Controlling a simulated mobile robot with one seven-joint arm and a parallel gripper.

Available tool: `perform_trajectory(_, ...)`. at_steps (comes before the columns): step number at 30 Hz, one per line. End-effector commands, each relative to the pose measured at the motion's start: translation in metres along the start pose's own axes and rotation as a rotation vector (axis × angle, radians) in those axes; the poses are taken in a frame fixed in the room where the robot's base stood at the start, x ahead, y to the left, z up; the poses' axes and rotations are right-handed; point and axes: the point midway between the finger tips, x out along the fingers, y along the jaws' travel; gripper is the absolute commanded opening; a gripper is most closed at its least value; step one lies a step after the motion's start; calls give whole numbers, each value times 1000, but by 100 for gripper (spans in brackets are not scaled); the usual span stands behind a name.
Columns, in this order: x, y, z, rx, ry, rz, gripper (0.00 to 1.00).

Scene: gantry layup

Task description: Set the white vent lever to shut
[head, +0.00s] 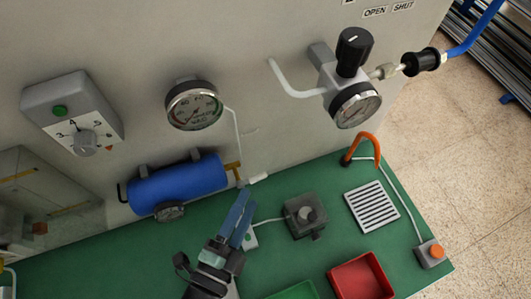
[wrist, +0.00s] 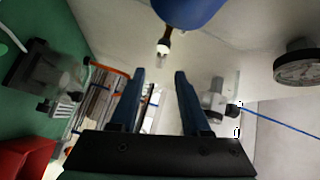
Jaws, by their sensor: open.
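The white vent lever (head: 258,179) sticks out to the right from the brass fitting at the right end of the blue tank (head: 178,184). In the wrist view a white tip (wrist: 163,49) shows on the brass stem below the blue tank (wrist: 190,10); it looks like the lever seen nearly end-on. My gripper (head: 243,200) is just below the lever in the head view, its blue fingers apart and empty. In the wrist view the open fingers (wrist: 159,75) stand either side of the line to the white tip, which lies beyond them. I see no contact.
A gauge (head: 194,105) with a thin white pipe is on the wall above. A grey box with a knob (head: 306,215), a red bin (head: 361,278) and a vent grille (head: 372,207) are on the green bench right of my gripper. OPEN and SHUT labels (head: 388,10) are at top right.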

Motion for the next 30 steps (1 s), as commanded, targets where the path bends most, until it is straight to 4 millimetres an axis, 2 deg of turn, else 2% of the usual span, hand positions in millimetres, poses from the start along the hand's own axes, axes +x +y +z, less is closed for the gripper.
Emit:
perform_trajectory(1,12,-4,-2,-1,4,-4,47)
perform_trajectory(9,64,-4,-2,-3,2,-3,47)
perform_trajectory(15,92,-3,-2,-2,2,-3,47)
perform_trajectory(21,104,-1,0,-2,0,-1,47)
perform_trajectory(30,105,-1,0,-1,-1,-1,47)
